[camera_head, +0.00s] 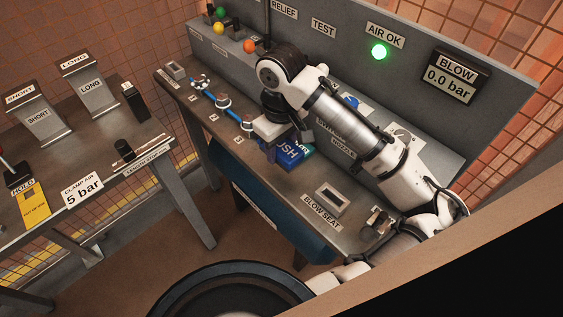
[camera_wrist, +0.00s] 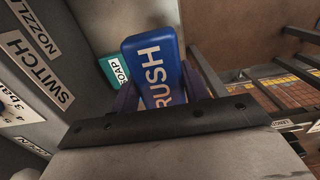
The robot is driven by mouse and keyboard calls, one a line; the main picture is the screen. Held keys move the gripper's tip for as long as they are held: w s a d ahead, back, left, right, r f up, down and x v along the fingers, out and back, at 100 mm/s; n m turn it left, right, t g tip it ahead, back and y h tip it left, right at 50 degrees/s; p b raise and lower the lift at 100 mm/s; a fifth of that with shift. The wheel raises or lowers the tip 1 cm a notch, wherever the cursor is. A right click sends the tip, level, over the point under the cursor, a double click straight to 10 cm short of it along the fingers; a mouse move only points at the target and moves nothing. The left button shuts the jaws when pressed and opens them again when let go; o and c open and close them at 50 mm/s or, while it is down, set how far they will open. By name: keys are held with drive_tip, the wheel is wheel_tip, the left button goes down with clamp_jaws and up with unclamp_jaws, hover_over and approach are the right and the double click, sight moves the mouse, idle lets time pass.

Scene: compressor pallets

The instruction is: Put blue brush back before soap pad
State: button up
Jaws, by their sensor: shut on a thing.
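The blue brush (camera_head: 284,155), a blue block with white lettering, is at my gripper (camera_head: 272,143) over the middle of the grey bench. In the wrist view the brush (camera_wrist: 151,62) stands between the two fingers (camera_wrist: 160,92), its letters "RUSH" showing. My gripper is shut on it. The soap pad (camera_head: 306,149), teal, shows just right of the brush in the head view. In the wrist view the soap pad (camera_wrist: 114,68) is behind and left of the brush, partly hidden by it. I cannot tell whether the brush touches the bench or the pad.
The bench's back panel (camera_head: 235,62) rises close behind my arm. A blue hose-like part (camera_head: 213,97) lies left of my gripper. The blow seat (camera_head: 329,196) is on the bench to the right. A second table (camera_head: 95,145) stands at the left, across a floor gap.

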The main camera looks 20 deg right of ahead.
drive_tip(key=shift+f, duration=3.25)
drive_tip(key=shift+f, duration=0.2)
drive_tip(key=o, duration=1)
drive_tip(key=shift+o, duration=0.2)
drive_tip(key=shift+r, duration=0.2)
